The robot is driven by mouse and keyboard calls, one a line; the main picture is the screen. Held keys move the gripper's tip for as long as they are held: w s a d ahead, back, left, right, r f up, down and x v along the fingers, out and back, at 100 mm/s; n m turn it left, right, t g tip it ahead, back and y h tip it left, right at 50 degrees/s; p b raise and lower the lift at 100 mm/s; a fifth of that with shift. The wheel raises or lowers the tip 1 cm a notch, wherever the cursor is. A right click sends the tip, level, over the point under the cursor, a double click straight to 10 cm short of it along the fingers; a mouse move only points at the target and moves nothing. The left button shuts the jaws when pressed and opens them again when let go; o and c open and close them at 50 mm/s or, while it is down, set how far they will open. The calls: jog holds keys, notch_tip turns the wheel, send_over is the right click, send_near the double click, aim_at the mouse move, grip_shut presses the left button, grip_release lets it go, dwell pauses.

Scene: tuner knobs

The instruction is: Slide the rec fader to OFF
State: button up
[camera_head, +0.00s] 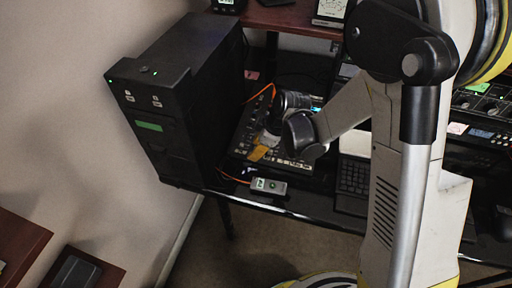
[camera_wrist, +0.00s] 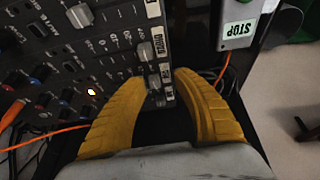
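The control panel (camera_wrist: 110,55) fills the upper left of the wrist view, dark with knobs and white markings. Along its right edge runs a strip with small grey fader caps, an upper one (camera_wrist: 146,51) and a lower one (camera_wrist: 153,81), beside white labels. I cannot read surely which is the rec fader or where OFF lies. My gripper (camera_wrist: 162,84) is open, its yellow fingers on either side of the lower part of this strip. No grip on a cap shows. In the head view my gripper (camera_head: 265,147) is over the panel (camera_head: 243,135), partly hiding it.
Orange cables run beside the panel. A tall black cabinet (camera_head: 185,95) stands left. A keyboard (camera_head: 354,176) lies right.

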jog(key=shift+w, duration=0.1)
jog(key=v, duration=1.2)
jog(key=s+d+r+m+t+h, duration=0.2)
jog(key=s+d+r+m, duration=0.3)
jog(key=s+d+m, duration=0.1)
jog(key=s+d+r+m+t+h, duration=0.1)
jog(key=s+d+r+m+t, duration=0.1)
jog(key=s+d+r+m, duration=0.3)
jog(key=s+m, duration=0.3)
jog(key=s, duration=0.1)
jog(key=shift+d+t+h, duration=0.3)
jog(key=shift+d+h, duration=0.05)
jog(key=shift+h, duration=0.05)
dwell(1.2)
